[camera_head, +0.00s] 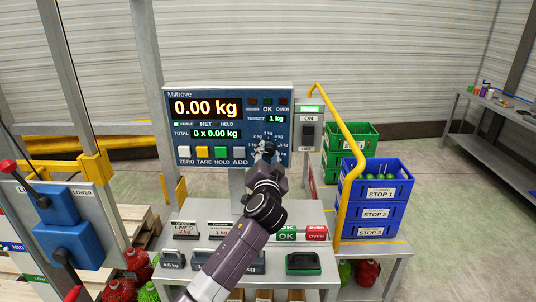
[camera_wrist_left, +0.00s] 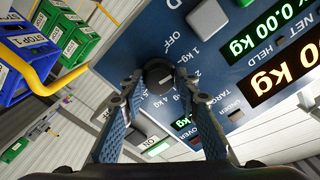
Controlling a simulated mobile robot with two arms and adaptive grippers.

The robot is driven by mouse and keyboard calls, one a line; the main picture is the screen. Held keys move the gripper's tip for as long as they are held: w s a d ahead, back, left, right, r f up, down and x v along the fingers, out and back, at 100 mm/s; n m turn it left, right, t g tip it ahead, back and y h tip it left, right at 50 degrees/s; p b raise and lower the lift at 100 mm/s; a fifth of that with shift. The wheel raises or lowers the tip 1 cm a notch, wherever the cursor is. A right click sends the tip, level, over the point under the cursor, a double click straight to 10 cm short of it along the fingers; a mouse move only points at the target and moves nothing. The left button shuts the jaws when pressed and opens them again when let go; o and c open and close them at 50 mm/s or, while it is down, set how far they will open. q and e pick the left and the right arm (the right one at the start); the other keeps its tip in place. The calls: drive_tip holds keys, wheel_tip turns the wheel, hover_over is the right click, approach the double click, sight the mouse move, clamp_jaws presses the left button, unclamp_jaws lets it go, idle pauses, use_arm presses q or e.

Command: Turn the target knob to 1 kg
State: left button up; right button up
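The scale console (camera_head: 182,122) is a dark blue panel reading 0.00 kg, with a small green target window (camera_head: 276,118) showing 1 kg. The black target knob (camera_wrist_left: 158,75) has printed marks around it, including OFF, 1 kg and 4 kg. My left gripper (camera_head: 267,150) is at the knob and mostly hides it in the head view. In the left wrist view the gripper's two blue fingers (camera_wrist_left: 160,80) stand open on either side of the knob, tips close to it. I cannot tell whether they touch it. The knob's pointer is not clear. My right gripper is not in view.
An ON switch box (camera_head: 309,130) and a yellow rail (camera_head: 345,135) stand right of the console. Blue crates (camera_head: 374,212) and green crates (camera_head: 336,160) are beyond the rail.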

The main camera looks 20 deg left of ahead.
use_arm(q)
drive_tip(key=shift+o, duration=1.4)
drive_tip(key=v, duration=1.2)
